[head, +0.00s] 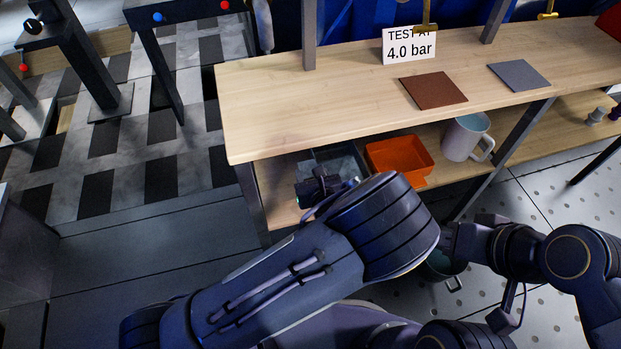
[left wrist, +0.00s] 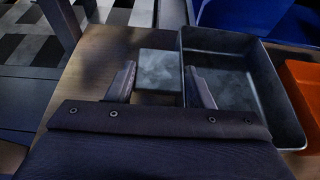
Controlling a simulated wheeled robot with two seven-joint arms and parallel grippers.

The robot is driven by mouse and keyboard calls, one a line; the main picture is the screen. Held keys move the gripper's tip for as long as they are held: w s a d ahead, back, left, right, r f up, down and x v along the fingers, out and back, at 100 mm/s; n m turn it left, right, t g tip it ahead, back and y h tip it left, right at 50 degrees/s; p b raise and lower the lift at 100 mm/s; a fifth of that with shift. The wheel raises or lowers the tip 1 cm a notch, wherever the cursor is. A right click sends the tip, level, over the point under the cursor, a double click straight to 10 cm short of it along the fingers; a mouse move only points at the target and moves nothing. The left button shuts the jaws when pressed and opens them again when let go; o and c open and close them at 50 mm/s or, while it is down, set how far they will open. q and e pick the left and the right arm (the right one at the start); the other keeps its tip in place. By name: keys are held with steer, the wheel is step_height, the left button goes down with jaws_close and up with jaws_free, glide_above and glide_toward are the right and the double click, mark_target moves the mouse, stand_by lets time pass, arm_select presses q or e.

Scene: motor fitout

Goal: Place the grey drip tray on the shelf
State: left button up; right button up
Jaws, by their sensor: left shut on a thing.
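The grey drip tray (head: 347,158) is at the left end of the lower shelf (head: 278,178), left of the orange tray. In the left wrist view the tray (left wrist: 262,95) is upright and empty, with a flat grey tab (left wrist: 160,72) at its left side. My left gripper (head: 322,188) is shut on the tab, one finger at each side; it also shows in the left wrist view (left wrist: 161,88). I cannot tell whether the tray's bottom touches the shelf. My right gripper (head: 455,240) is partly hidden behind my left arm, and its fingers are not clear.
An orange tray (head: 400,158) and a light mug (head: 467,138) stand to the right on the lower shelf. The bench top (head: 330,102) overhangs them, with a brown mat (head: 433,90) and a grey mat (head: 519,75). A cup (head: 440,266) shows low, near my right gripper.

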arm_select(q)
steer(key=shift+a+r, duration=0.1)
steer(key=shift+f, duration=0.25)
steer(key=o, duration=1.5)
steer(key=shift+r, duration=0.15)
steer(key=shift+s+r+p, duration=0.1)
steer(key=shift+r+p, duration=0.1)
steer(key=shift+p, duration=0.1)
steer(key=p+v, duration=0.3)
steer(key=v, duration=0.8)
steer(key=shift+s+p, duration=0.35)
steer(key=shift+s, duration=0.05)
